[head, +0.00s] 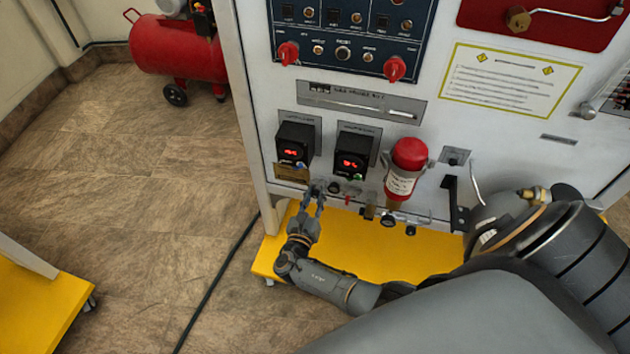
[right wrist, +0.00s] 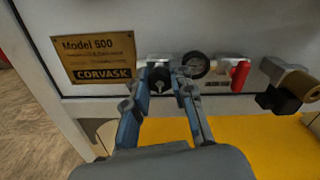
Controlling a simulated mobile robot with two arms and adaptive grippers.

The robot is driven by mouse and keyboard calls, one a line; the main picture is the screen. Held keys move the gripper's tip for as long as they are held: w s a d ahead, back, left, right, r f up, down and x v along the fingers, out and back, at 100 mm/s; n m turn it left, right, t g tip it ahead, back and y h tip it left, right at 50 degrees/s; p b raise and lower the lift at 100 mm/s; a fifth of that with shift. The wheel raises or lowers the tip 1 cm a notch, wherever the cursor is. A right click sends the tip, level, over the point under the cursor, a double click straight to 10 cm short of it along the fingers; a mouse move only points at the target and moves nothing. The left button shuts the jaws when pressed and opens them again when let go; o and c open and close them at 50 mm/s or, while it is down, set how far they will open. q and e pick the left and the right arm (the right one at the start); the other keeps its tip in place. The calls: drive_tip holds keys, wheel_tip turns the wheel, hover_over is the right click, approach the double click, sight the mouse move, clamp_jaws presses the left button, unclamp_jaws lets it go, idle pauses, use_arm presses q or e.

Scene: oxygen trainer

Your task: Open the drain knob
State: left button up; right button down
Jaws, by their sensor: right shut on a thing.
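The drain knob (right wrist: 159,82) is a small black knob low on the white panel, just right of the brass-coloured plate in the right wrist view. My right gripper (right wrist: 165,76) has its two blue-grey fingers on either side of the knob and is shut on it. In the head view my right gripper (head: 317,190) reaches up to the panel's lower edge, and its fingers largely hide the knob there. The knob's exact turn angle is hard to tell. My left gripper is not in view.
A red-topped cylinder (head: 405,172) hangs farther right. The yellow base (head: 350,245) juts out below.

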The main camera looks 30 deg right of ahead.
idle(0.4)
drive_tip(key=c, duration=1.1)
unclamp_jaws()
drive_tip(key=v, duration=1.2)
drive_tip(key=shift+d, duration=0.1)
